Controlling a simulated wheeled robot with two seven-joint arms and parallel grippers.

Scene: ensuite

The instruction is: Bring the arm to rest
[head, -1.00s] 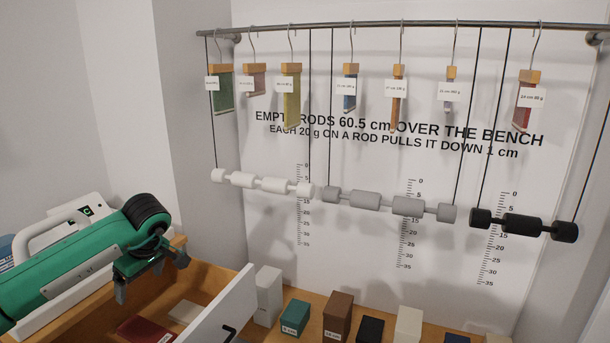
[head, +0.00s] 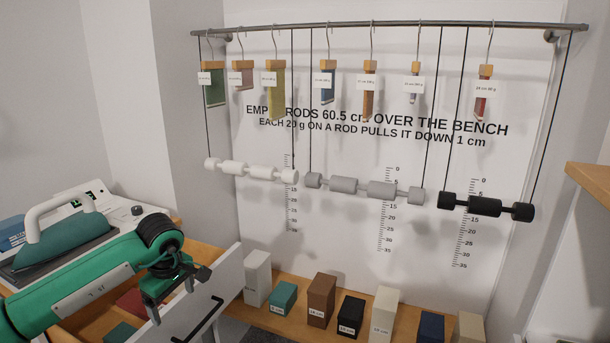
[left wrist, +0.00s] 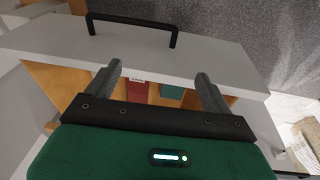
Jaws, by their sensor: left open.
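My left arm comes in from the left of the head view, green with a black wrist joint. My left gripper (head: 170,297) points down over the open drawer (head: 68,325), close to its white front panel. In the left wrist view the two grey fingers (left wrist: 158,88) stand wide apart with nothing between them. Below them lie a red block (left wrist: 137,92) and a green block (left wrist: 172,93) inside the drawer. The drawer's black handle (left wrist: 132,24) shows beyond the fingers. My right gripper is not in view.
Several blocks, such as the brown block (head: 321,300), stand on the wooden bench (head: 292,318). An iron (head: 62,238) stands at the left. A wooden edge (head: 590,180) juts in at right.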

